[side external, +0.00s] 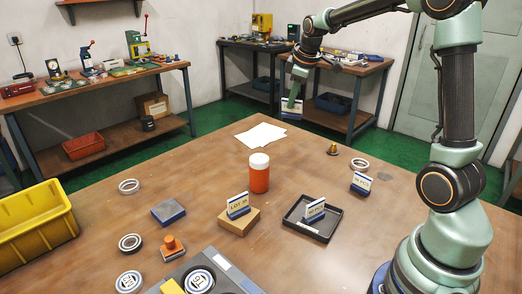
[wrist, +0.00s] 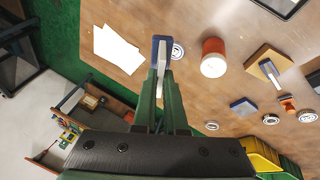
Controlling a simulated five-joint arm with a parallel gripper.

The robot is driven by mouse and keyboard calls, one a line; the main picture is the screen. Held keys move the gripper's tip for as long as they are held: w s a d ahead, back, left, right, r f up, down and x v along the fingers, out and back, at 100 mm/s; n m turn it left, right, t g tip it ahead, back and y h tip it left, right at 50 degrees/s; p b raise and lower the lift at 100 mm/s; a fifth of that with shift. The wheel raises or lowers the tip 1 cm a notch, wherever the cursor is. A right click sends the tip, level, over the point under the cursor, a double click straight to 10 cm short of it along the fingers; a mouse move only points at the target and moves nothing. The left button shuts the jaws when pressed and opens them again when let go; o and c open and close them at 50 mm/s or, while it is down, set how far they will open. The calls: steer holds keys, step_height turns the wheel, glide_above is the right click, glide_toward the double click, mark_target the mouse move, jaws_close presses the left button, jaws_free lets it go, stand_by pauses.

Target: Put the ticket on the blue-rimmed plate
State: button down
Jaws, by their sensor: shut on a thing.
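My gripper (side external: 293,101) is shut on a ticket (side external: 291,108), a small white card in a blue base, held up high over the far side of the table. In the wrist view the ticket (wrist: 161,55) is between the fingertips of my gripper (wrist: 160,82), seen nearly edge-on, and nothing is directly under it but table far below. A flat slab with a grey top and blue edge (side external: 168,211) lies at the left of the table, apart from the ticket; it also shows in the wrist view (wrist: 243,106). Its top is bare.
An orange jar with a white lid (side external: 260,174) stands mid-table. Other tickets stand on a wooden block (side external: 240,222), in a black tray (side external: 298,228) and at the right (side external: 360,183). Rings (side external: 129,186) and a stamp (side external: 172,249) lie around. White papers (side external: 260,135) lie at the back.

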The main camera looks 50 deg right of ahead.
steer(key=w+a+r, duration=0.1)
steer(key=w+a, duration=0.6)
steer(key=m+g+y, duration=0.1)
steer(key=m+y, duration=0.1)
steer(key=y, duration=0.1)
glide_above(168, 209)
steer(key=shift+h, duration=0.3)
step_height(168, 209, down, 19)
steer(key=shift+a+f, duration=0.1)
steer(key=shift+f, duration=0.15)
steer(key=c, duration=1)
jaws_free()
